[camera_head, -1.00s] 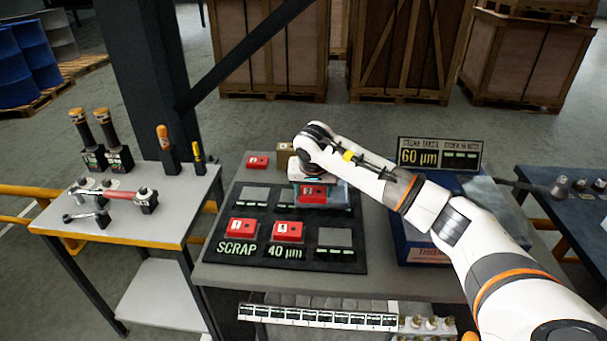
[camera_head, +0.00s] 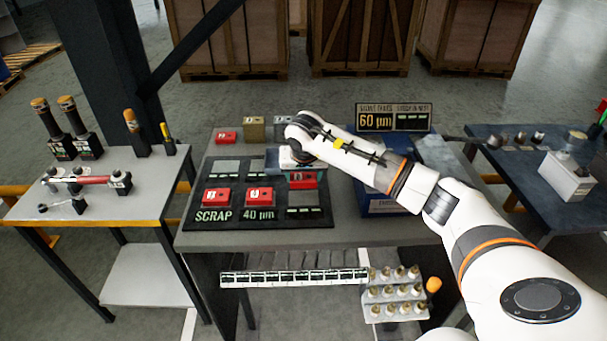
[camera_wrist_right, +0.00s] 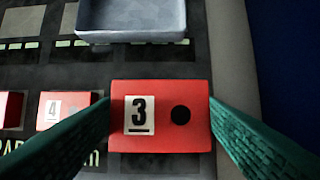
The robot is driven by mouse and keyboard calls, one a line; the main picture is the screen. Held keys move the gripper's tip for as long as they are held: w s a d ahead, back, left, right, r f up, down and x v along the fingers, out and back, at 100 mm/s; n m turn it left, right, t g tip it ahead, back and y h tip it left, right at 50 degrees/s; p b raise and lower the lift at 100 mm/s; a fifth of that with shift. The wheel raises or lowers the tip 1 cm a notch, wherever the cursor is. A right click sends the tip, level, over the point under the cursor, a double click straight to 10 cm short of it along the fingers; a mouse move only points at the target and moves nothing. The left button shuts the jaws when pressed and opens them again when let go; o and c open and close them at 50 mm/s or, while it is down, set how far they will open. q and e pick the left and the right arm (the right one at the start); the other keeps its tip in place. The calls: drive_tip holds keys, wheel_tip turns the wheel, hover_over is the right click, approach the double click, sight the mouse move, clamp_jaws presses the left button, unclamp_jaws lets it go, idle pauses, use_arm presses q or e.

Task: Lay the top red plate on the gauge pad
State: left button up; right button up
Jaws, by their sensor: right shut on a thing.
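My right gripper (camera_head: 301,172) is shut on a red plate marked 3 (camera_wrist_right: 160,116). In the right wrist view the plate sits level between the green finger pads. In the head view the held red plate (camera_head: 302,181) shows under the wrist, just behind a grey square pad (camera_head: 306,199) at the board's front right. Whether this square is the gauge pad, and the plate's exact height, I cannot tell. Red plates also lie at the SCRAP (camera_head: 216,196) and 40 µm (camera_head: 259,195) places; the latter, marked 4, shows in the wrist view (camera_wrist_right: 67,109). My left gripper is out of view.
The black board (camera_head: 288,218) lies on a grey table. A shallow grey tray-like piece (camera_wrist_right: 130,22) is close beyond the held plate. Another red plate (camera_head: 226,137) lies at the back left.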

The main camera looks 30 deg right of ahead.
sight(304, 186)
wheel_tip(304, 186, down, 3)
drive_tip(key=shift+b, duration=0.9)
drive_tip(key=shift+f+b, duration=0.5)
drive_tip(key=shift+f, duration=0.15)
drive_tip(key=shift+f+b, duration=0.25)
drive_tip(key=shift+b, duration=0.05)
drive_tip(key=shift+f, duration=0.35)
drive_tip(key=shift+f+b, duration=0.15)
drive_tip(key=shift+b, duration=0.25)
drive_tip(key=o, duration=1.3)
drive_tip(key=shift+o, duration=0.3)
drive_tip(key=shift+s+f, duration=0.1)
drive_tip(key=shift+f, duration=0.05)
